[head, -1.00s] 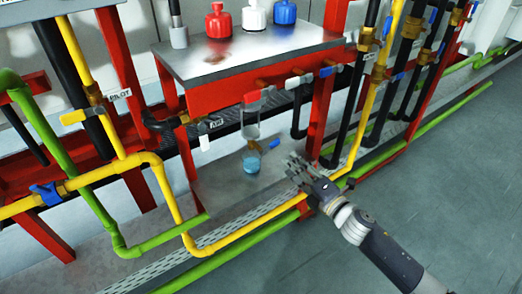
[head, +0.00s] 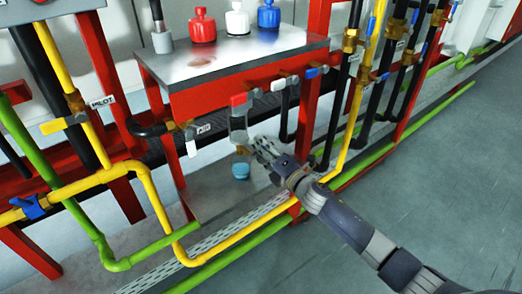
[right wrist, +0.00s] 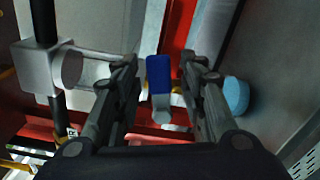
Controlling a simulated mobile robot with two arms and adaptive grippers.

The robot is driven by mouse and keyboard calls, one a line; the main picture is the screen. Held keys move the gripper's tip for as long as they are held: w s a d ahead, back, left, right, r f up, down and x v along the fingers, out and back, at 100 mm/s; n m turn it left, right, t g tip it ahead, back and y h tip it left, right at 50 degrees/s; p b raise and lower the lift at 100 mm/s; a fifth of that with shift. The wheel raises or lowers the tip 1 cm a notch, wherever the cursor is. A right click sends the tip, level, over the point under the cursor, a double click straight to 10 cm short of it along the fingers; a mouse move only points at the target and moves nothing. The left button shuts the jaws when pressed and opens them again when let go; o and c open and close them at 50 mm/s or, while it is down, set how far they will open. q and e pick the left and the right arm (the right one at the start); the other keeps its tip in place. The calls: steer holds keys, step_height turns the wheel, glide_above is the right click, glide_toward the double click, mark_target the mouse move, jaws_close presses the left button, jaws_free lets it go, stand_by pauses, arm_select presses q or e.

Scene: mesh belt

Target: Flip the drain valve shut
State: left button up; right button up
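The drain valve (head: 242,150) is a small brass valve between a clear sight glass (head: 238,122) and a light blue cup (head: 240,170) on the lower shelf. My right gripper (head: 262,148) is just right of it and hides its lever in the head view. In the right wrist view the blue lever (right wrist: 158,73) on its grey stem shows between the open fingers (right wrist: 162,68), with a gap on each side. The sight glass (right wrist: 92,72) is left of the fingers there and the cup (right wrist: 236,95) right. My left gripper is not in view.
A red-framed bench (head: 235,62) above carries red, white and blue bottles. Yellow and green pipes (head: 160,205) run low in front. The floor (head: 430,210) at the right is clear.

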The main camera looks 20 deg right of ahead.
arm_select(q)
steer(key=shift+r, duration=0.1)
arm_select(e)
jaws_close()
steer(key=shift+f+m+p, duration=0.3)
steer(key=shift+m+p, duration=0.05)
steer(key=shift+m, duration=0.5)
steer(key=shift+f+m+p, duration=0.25)
steer(key=shift+m+p, duration=0.05)
steer(key=shift+m, duration=0.55)
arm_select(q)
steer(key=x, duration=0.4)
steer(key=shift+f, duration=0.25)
arm_select(e)
jaws_free()
steer(key=shift+d, duration=0.1)
